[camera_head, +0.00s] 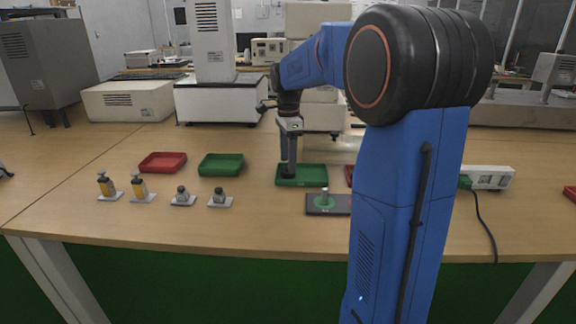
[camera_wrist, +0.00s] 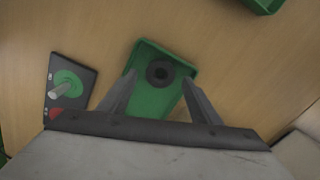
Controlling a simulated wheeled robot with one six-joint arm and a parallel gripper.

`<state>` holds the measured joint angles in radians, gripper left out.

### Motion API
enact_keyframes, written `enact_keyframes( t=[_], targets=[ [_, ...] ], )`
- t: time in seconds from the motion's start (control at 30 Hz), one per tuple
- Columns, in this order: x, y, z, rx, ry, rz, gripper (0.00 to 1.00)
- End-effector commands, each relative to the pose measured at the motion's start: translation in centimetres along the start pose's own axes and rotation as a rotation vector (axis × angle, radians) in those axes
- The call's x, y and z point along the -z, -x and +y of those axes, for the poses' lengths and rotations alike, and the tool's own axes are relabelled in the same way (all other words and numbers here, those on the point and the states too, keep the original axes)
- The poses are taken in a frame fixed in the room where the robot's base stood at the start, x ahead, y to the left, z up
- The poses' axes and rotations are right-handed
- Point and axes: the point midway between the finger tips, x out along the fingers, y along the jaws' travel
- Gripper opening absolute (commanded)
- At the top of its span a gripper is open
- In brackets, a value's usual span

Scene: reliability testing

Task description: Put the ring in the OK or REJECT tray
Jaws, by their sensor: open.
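A dark ring (camera_wrist: 160,72) with a hole in its middle lies flat inside a green tray (camera_wrist: 150,99), near the tray's far end in the wrist view. The green tray shows in the head view too (camera_head: 314,181), at the middle of the table. My gripper (camera_wrist: 158,80) is open, its fingers spread apart on both sides of the ring and touching nothing that I can see. In the head view my gripper (camera_head: 288,174) points straight down over the tray's left part. A red tray (camera_head: 348,175) just right of it is mostly hidden behind my arm.
A dark fixture plate (camera_wrist: 70,100) with a green disc, an upright peg and a red button lies beside the tray; it shows in the head view too (camera_head: 342,205). Another green tray (camera_head: 221,165), a red tray (camera_head: 162,162) and several small devices (camera_head: 183,197) stand left.

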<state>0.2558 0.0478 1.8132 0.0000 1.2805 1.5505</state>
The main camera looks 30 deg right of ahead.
Motion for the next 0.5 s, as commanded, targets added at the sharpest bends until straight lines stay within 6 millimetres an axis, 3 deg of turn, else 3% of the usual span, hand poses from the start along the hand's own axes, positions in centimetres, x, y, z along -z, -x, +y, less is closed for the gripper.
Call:
enact_keyframes(
  t=[0.3,0.5],
  targets=[
    [0.0,6.2,-0.1,0.002,0.0,0.0,0.58],
    [0.0,8.6,-0.1,0.0,0.0,0.0,0.58]
  ],
)
